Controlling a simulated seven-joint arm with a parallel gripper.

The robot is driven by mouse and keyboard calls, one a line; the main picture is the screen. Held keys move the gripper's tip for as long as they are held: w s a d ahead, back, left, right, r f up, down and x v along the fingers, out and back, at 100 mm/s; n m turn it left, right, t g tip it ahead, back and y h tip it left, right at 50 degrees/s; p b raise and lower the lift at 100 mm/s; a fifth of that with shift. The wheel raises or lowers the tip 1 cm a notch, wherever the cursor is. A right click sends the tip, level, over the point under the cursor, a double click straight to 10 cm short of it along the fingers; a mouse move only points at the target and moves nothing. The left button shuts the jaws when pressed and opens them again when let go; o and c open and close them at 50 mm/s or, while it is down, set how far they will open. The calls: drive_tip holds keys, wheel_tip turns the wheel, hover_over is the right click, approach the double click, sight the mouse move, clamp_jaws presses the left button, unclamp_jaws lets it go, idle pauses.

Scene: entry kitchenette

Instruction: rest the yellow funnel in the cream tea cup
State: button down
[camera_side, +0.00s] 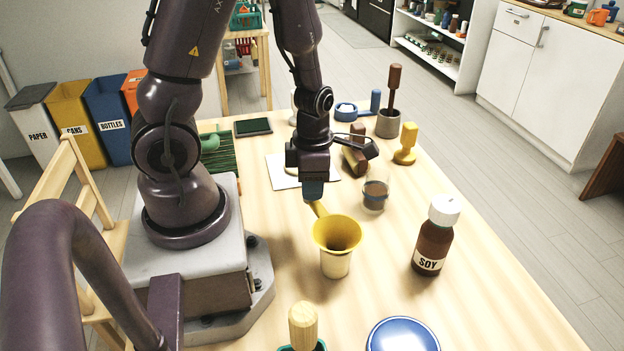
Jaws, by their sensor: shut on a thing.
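The yellow funnel (337,234) is in the middle of the table, wide mouth up. Its handle points up and left to my gripper (313,197), which is shut on the handle. The cream tea cup (336,265) stands upright directly below the funnel. The funnel's cone covers the cup's rim and its spout is hidden, so I cannot tell whether the funnel bears on the rim or is held just above it.
A soy bottle (435,238) stands to the right, and a glass with brown contents (375,195) behind. A blue-rimmed dish (402,336) and a wooden-handled item (303,325) are in front. A yellow stamp-like object (406,145) stands further back. Table between cup and bottle is clear.

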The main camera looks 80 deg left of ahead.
drive_tip(key=c, duration=0.7)
unclamp_jaws()
drive_tip(key=shift+c, duration=0.2)
wheel_tip(320, 180, up, 13)
drive_tip(key=shift+w+f, duration=0.1)
